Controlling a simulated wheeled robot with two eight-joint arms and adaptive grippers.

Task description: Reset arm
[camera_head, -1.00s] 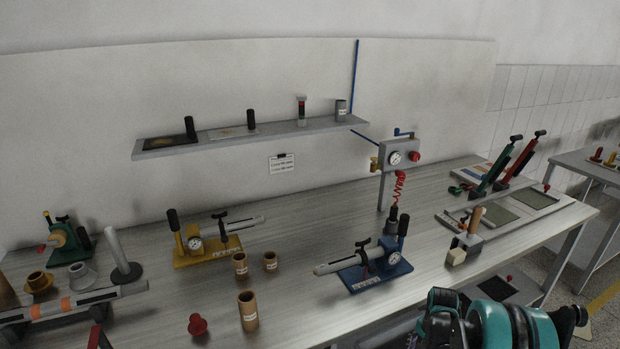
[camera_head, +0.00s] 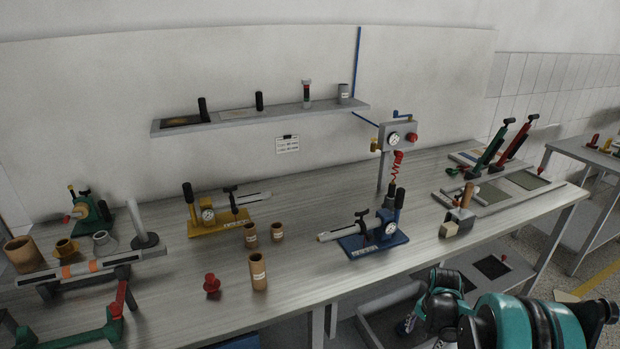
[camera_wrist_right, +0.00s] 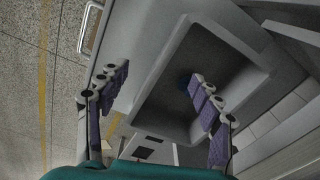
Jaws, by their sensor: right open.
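My right arm (camera_head: 505,318), teal and black, comes in at the lower right of the head view, in front of the table's front edge. In the right wrist view my right gripper (camera_wrist_right: 162,92) is open. Its two purple-padded fingers are apart with nothing between them. Beyond them is a grey recessed tray or basin (camera_wrist_right: 172,112), and the fingers look clear of it. In the head view the right fingertips are too unclear to place exactly. My left arm and gripper are not in view.
The long table (camera_head: 330,185) holds a blue-based tool (camera_head: 365,240), a yellow-based tool (camera_head: 212,216), several brown cups, a red knob (camera_head: 211,284) and a gauge stand (camera_head: 397,140). A wall shelf (camera_head: 280,118) is behind. A lower shelf (camera_head: 470,268) lies near my right arm.

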